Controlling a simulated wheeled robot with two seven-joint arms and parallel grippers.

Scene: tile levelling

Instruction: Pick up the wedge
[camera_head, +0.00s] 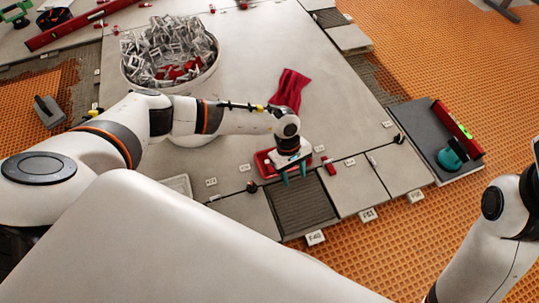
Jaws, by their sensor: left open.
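My left gripper (294,174) points down with its two teal fingers apart, over the front side of a small red tray (263,161). The gripper hides much of the tray, and I cannot make out a wedge inside it. A small red piece (331,168), possibly a wedge, is just right of the gripper near a tile joint. More red pieces (180,71) lie among pale clips in a white bucket (150,84). My right arm shows at the right edge, but its gripper is out of view.
A dark red cloth (290,90) lies on the tiles behind the gripper. A dark bare patch (303,205) lies in front of it. A grey board (425,150) at right holds a red level (452,118) and a teal tool (450,157). A trowel (48,111) lies at left.

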